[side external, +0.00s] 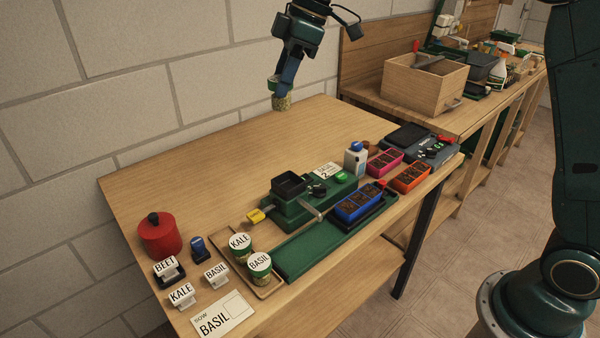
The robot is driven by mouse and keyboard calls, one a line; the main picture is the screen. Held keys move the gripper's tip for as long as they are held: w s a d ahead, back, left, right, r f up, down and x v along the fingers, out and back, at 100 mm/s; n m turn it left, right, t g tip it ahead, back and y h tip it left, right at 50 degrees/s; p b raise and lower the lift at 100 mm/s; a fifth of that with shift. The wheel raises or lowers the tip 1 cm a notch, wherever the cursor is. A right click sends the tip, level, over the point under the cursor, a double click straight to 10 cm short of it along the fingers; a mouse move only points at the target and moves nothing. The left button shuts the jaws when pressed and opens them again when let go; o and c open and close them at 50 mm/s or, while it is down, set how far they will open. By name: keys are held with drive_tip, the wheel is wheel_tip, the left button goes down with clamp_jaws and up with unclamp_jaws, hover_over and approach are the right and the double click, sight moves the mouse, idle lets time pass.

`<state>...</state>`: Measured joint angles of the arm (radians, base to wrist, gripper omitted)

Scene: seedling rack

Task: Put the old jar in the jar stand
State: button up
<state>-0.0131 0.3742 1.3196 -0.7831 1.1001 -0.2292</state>
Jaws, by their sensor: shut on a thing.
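My gripper (281,91) is at the top middle, above the far part of the wooden table. It is shut on a small jar (283,103) with a green lid and pale, speckled contents. The jar looks upright and seems to hang clear of the table; its label is not readable.
A red pot (160,236), a small blue item (198,247) and name signs stand at the left front, with a BASIL card (224,314). A green machine (308,202), a blue seedling tray (359,203) and a white bottle (355,158) fill the right. The table's back left is clear.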

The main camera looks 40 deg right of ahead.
drive_tip(key=w+a+f+n+g, duration=0.1)
drive_tip(key=a+f+n, duration=0.1)
drive_tip(key=a+f, duration=0.35)
drive_tip(key=w+a+f+n, duration=0.2)
drive_tip(key=a, duration=0.7)
wheel_tip(320, 180, down, 16)
drive_tip(key=shift+y, duration=0.4)
drive_tip(key=shift+f, duration=2.15)
drive_tip(key=shift+f+g, duration=0.15)
drive_tip(key=shift+g, duration=0.15)
drive_tip(key=o, duration=0.7)
